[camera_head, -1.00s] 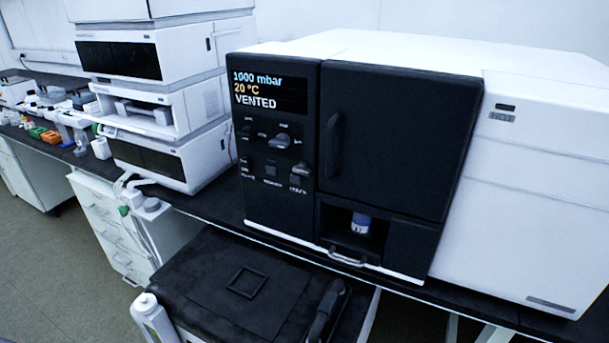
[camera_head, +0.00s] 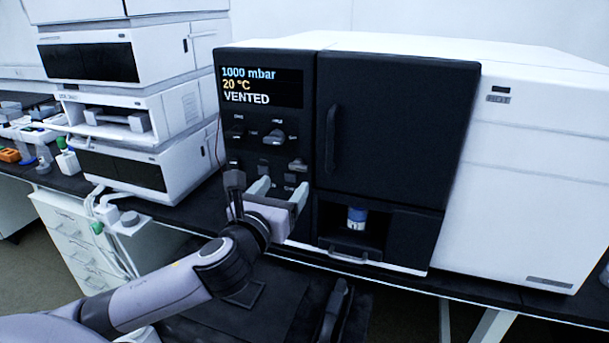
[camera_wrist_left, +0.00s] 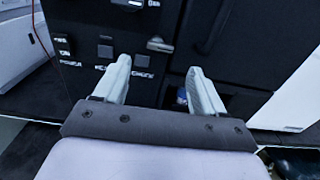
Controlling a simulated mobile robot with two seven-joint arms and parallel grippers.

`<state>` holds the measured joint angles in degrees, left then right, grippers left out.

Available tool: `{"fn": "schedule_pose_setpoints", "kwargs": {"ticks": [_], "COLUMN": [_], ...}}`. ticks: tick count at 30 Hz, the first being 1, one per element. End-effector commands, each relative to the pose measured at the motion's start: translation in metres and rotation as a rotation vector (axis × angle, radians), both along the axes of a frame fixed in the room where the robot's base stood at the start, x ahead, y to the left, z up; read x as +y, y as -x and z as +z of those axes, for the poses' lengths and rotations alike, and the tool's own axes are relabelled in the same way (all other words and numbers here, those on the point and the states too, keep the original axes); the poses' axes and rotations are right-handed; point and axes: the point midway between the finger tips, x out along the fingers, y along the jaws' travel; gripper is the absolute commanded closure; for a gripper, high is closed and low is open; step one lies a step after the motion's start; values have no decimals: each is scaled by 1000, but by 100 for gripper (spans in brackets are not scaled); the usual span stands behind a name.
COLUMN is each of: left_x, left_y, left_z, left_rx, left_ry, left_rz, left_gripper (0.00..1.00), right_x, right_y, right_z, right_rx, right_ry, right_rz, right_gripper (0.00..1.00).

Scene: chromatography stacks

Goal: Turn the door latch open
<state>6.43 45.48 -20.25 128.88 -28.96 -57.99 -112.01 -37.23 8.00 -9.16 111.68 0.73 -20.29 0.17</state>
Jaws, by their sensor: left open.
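The black instrument front has a control panel with a few grey knobs. The lower right knob (camera_head: 298,165), a small lever-shaped one, also shows in the left wrist view (camera_wrist_left: 160,45). Another grey knob (camera_head: 277,136) sits above it. I cannot read which knob is the door latch. The large black door (camera_head: 400,130) with a vertical handle (camera_head: 332,138) looks shut. My left gripper (camera_head: 284,186) is open and empty, in front of the lower panel. In the left wrist view its fingers (camera_wrist_left: 158,65) point at the panel, with the lower right knob just beyond and between the tips.
A display (camera_head: 260,87) reads 1000 mbar, 20 °C, VENTED. A blue-capped vial (camera_head: 357,217) stands in the recess below the door, behind a small handle (camera_head: 348,255). White stacked modules (camera_head: 140,120) stand to the left. A black-topped unit lies below my arm.

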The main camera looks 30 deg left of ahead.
Motion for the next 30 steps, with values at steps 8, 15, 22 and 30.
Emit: {"fn": "schedule_pose_setpoints", "kwargs": {"ticks": [8,15,22,30], "left_x": [6,14,17,17], "left_y": [-23,-54,-68,-69], "left_z": [3,3,2,2], "left_rx": [-2,-2,-1,-1], "left_ry": [-20,-18,-17,-18], "left_rz": [5,4,2,1], "left_gripper": [30,30,30,30], "right_x": [0,0,0,0], "right_y": [0,0,0,0], "right_z": [2,3,4,4], "right_rx": [0,0,-1,-1], "right_ry": [0,1,0,0], "right_rz": [0,-1,-1,-1], "right_gripper": [57,57,57,57]}}
